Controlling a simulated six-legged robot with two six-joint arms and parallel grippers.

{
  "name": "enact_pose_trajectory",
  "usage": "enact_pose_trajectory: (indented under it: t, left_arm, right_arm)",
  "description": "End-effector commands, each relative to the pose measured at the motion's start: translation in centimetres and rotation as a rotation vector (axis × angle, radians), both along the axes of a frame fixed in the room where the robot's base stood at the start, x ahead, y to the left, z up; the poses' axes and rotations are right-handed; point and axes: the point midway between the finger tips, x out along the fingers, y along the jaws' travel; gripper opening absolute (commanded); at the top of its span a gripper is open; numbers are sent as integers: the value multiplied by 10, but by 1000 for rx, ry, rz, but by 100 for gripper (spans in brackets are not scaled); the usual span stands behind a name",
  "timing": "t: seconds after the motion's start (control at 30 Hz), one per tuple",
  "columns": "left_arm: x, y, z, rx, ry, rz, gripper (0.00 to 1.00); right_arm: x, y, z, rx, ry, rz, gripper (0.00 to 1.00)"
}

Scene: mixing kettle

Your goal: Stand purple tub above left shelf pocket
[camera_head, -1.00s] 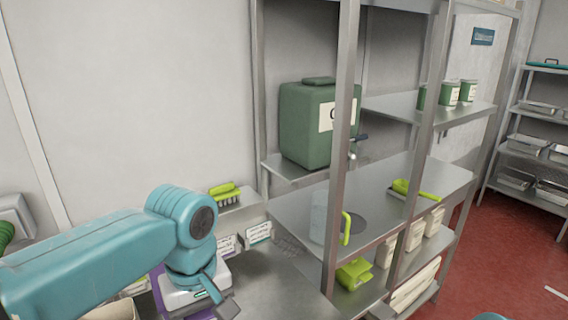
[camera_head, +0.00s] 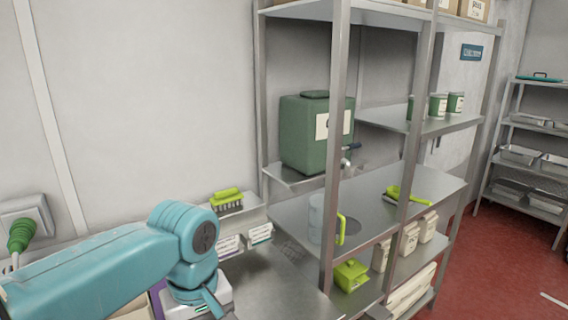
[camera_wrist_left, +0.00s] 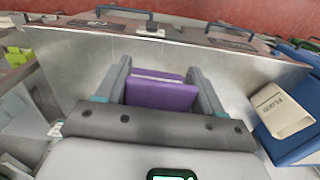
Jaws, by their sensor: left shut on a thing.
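The purple tub (camera_wrist_left: 162,97) is between the two grey fingers of my left gripper (camera_wrist_left: 158,74) in the left wrist view, and the gripper is shut on it. Below the tub is a bare metal surface (camera_wrist_left: 75,65); I cannot tell if they touch. A strip of purple (camera_head: 157,292) shows beside the wrist. A small wall shelf (camera_head: 252,213) holds a green brush (camera_head: 227,201); labelled fronts show beneath it. I cannot tell which part is the left pocket. My right gripper is out of view.
A metal rack (camera_head: 342,130) stands right of my arm, its posts in front. It holds a green tap container (camera_head: 306,132), a clear jug (camera_head: 316,220) and a green scoop (camera_head: 391,191). A cream carton (camera_wrist_left: 283,111) lies right in the wrist view.

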Motion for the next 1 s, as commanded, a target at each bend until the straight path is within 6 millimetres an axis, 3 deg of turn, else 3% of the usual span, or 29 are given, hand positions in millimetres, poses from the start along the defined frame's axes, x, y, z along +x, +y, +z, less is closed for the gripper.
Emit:
enact_pose_trajectory:
  t: [0.07, 0.37, 0.8, 1.0]
  left_arm:
    - [0, 1, 1, -1, -3, 1, 13]
    - [15, 15, -38, 9, -2, -105, 13]
    - [29, 59, -152, 8, 4, -447, 13]
    - [27, 69, -179, 0, -1, -546, 13]
  right_arm:
    - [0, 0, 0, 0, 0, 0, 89]
    - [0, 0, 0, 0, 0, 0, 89]
    - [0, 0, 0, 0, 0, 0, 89]
    - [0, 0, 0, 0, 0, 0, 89]
